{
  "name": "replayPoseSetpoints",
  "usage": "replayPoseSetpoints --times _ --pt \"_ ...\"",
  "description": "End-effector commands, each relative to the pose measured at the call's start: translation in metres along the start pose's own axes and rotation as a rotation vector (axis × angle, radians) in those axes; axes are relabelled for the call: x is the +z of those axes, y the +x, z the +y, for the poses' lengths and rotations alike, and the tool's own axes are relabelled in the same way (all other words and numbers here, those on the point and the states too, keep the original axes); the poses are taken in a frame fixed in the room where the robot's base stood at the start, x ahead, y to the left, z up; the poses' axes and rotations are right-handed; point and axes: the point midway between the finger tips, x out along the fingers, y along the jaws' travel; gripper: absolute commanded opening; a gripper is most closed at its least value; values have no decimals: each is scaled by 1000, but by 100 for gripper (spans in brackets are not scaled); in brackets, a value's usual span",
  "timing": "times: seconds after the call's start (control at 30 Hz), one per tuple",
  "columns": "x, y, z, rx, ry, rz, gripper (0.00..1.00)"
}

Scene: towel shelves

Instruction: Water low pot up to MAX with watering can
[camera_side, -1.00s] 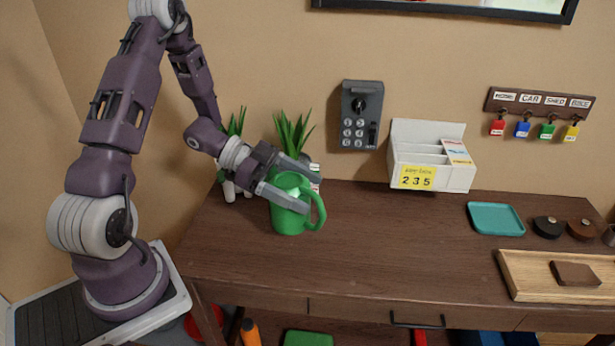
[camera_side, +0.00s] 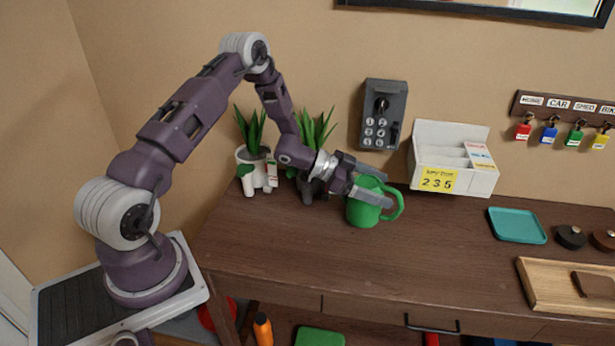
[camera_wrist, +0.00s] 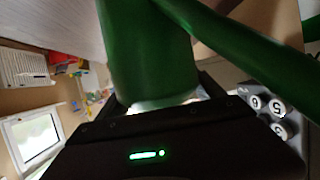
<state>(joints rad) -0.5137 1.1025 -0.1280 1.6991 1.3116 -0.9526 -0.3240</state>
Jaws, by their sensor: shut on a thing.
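The green watering can (camera_side: 362,210) is upright over the desk, right of the two plants. My gripper (camera_side: 374,190) is shut on its upper body from the left. I cannot tell whether its base touches the desk. In the wrist view the can's green body (camera_wrist: 147,55) fills the upper middle, and a green bar (camera_wrist: 240,45) runs from it to the right. One white plant pot (camera_side: 243,160) stands at the back left, with white and green upright parts at its front.
A grey key safe (camera_side: 383,115) hangs on the wall behind the can. A white sorter box (camera_side: 455,180) stands right of the can. A teal tray (camera_side: 517,225) and a wooden tray (camera_side: 540,303) lie further right. The front middle of the desk (camera_side: 330,265) is clear.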

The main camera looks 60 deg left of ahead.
Motion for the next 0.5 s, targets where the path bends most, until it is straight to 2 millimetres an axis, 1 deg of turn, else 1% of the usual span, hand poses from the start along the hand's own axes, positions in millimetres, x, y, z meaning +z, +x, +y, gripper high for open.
replayPoseSetpoints --times 0.27,0.5 --pt "0 -1 0 10 -22 50 6" --pt "0 -4 -1 28 -68 151 6"
